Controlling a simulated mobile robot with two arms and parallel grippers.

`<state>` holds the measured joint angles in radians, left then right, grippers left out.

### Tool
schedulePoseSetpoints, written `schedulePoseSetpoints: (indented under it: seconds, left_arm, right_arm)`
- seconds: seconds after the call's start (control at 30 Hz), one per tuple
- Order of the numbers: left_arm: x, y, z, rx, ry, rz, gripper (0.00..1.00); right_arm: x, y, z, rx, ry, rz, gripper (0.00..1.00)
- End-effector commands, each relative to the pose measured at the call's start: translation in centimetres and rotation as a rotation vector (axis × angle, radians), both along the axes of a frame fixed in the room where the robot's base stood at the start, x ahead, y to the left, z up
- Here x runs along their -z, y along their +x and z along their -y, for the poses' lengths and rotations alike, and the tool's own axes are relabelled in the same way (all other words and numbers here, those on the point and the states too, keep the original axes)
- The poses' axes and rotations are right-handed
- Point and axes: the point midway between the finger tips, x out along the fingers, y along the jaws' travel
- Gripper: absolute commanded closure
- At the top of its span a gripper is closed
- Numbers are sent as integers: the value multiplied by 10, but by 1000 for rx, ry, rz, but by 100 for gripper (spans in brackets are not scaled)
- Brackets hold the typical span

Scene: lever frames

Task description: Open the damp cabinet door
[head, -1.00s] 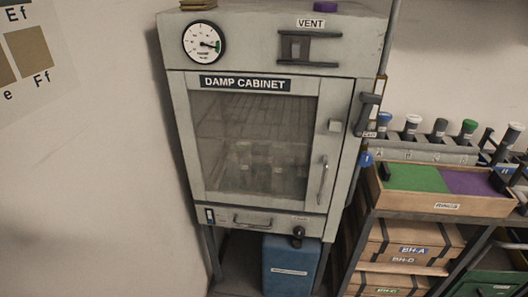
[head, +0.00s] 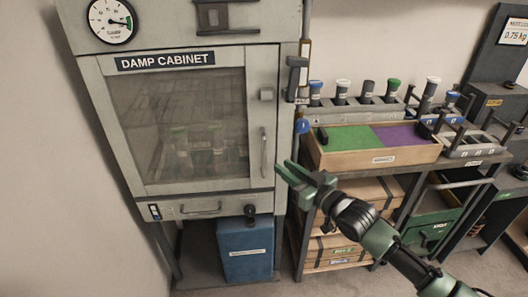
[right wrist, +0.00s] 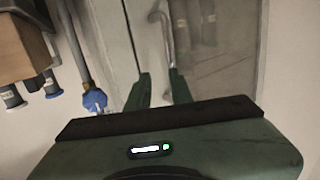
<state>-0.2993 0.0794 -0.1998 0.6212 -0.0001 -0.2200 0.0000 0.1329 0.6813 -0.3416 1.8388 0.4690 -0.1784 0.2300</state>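The damp cabinet (head: 91,150) stands at the left in the head view, with its glass-fronted door (head: 188,130) shut. A vertical bar handle (head: 264,153) is on the door's right side. My right gripper (head: 286,172) is just right of the handle's lower end in the head view, with its fingers apart and empty. In the right wrist view the handle (right wrist: 167,38) lies beyond the open fingertips, close to one finger and not between them. I cannot tell whether they touch. My left gripper is not in view.
A grey lever (head: 294,80) and a blue valve knob (head: 302,126) are by the cabinet's right edge. A shelf rack right of it holds a wooden tray (head: 370,162). A blue container (head: 245,250) stands beneath the cabinet.

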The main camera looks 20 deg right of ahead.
Motion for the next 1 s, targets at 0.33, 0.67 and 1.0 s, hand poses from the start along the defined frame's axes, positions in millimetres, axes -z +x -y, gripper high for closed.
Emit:
schedulePoseSetpoints:
  seconds: [0.33,0.67,1.0]
  left_arm:
    - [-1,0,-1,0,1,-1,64]
    - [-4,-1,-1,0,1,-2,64]
    - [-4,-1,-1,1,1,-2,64]
  right_arm:
    - [-36,18,-26,-46,20,52,78]
    - [-34,59,-45,-45,18,49,78]
    - [-33,64,-47,-45,17,48,78]
